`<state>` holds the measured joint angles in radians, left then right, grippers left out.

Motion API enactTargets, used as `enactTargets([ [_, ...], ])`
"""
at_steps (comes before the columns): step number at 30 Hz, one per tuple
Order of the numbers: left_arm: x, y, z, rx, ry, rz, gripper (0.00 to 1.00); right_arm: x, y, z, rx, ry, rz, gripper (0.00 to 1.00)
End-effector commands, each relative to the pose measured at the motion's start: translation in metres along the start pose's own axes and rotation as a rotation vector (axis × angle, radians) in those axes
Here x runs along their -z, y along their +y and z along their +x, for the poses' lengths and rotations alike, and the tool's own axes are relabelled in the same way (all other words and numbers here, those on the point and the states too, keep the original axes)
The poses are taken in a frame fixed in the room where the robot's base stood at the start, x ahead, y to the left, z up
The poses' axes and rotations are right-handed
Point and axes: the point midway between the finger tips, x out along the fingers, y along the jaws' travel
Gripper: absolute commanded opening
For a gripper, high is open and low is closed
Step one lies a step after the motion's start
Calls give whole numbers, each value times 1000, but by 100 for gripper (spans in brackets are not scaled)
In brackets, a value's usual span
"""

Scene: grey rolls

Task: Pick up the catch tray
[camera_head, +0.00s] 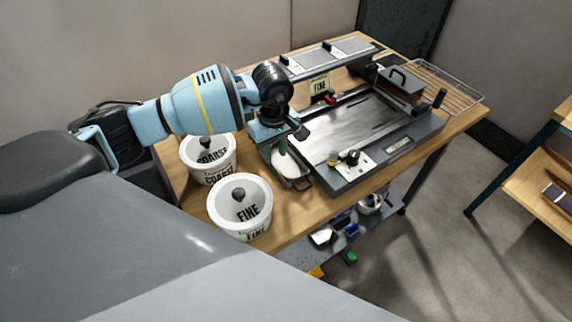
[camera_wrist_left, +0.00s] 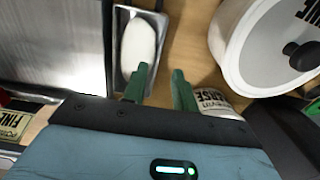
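The catch tray (camera_head: 297,184) is a small, narrow metal tray on the wooden table, beside the left end of the griddle. A smooth white lump lies in it. In the left wrist view the catch tray (camera_wrist_left: 163,38) is at the top centre. Contact is not clear. My right gripper is out of view.
The griddle (camera_head: 345,128) stands directly right of the tray. White lidded tubs marked COARSE (camera_head: 222,172) and FINE (camera_head: 256,215) stand close on the left and front. A wire rack (camera_head: 450,88) is at the far right. A lower shelf holds small items.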

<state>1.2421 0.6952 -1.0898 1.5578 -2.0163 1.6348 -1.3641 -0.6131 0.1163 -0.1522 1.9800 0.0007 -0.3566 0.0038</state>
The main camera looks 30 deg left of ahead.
Motion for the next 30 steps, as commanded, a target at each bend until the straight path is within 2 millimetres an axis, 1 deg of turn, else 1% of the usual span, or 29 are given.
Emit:
enactTargets([
  [1, 0, 0, 6, 2, -2, -1, 28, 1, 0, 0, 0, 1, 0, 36],
  [3, 0, 0, 12, 2, -1, -1, 28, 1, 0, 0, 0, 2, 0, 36],
  [8, -1, 0, 15, -1, -1, 0, 28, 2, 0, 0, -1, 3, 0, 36],
  [10, -2, 0, 20, 0, -2, 0, 28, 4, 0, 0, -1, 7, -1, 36],
  [15, -3, 1, 43, 0, -2, -2, 28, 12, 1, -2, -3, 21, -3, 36],
  [18, -2, 1, 56, -1, -3, -1, 28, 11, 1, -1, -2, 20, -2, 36],
  [21, -2, 1, 64, 0, -2, -1, 28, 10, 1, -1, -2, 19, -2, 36],
  [29, -2, 1, 65, -1, -2, -1, 28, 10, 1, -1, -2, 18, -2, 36],
  [30, -2, 1, 65, -1, -2, -1, 23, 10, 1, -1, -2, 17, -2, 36],
])
